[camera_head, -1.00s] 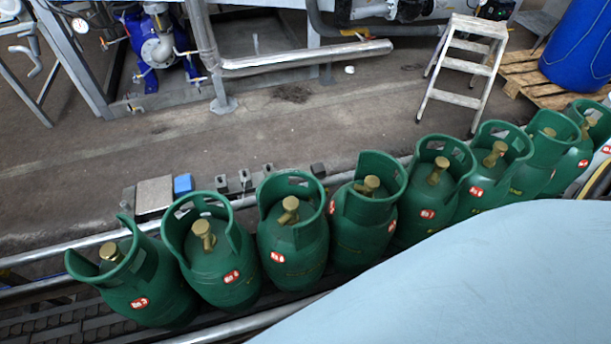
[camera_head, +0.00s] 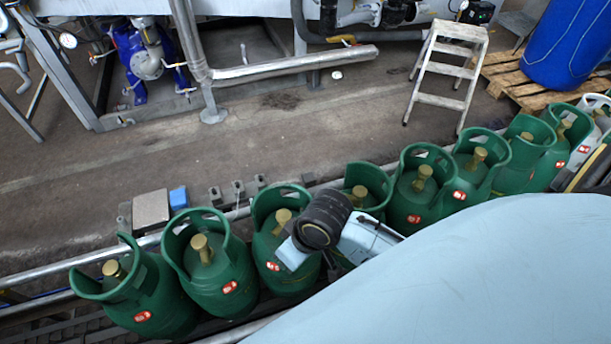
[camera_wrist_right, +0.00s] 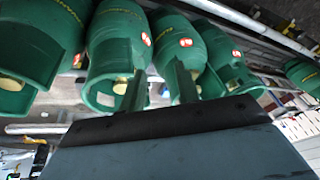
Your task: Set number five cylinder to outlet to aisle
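Several green gas cylinders with open collars, brass valves and red-and-white labels stand in a row in the head view. The label numbers are too small to read, so I cannot tell which is number five. My right arm (camera_head: 325,220) reaches over the row. It covers part of the third cylinder from the left (camera_head: 288,240) and most of the fourth (camera_head: 365,184). In the right wrist view my right gripper (camera_wrist_right: 159,68) has its two fingers apart, close in front of green cylinders (camera_wrist_right: 180,45); whether they touch is unclear. My left gripper is out of view.
The cylinders stand on a conveyor with metal rails (camera_head: 60,256). A grey box (camera_head: 151,209) and a blue box (camera_head: 178,198) sit behind it. Farther back are a step ladder (camera_head: 447,72), a blue drum (camera_head: 570,45) on a wooden pallet (camera_head: 500,73), and open floor.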

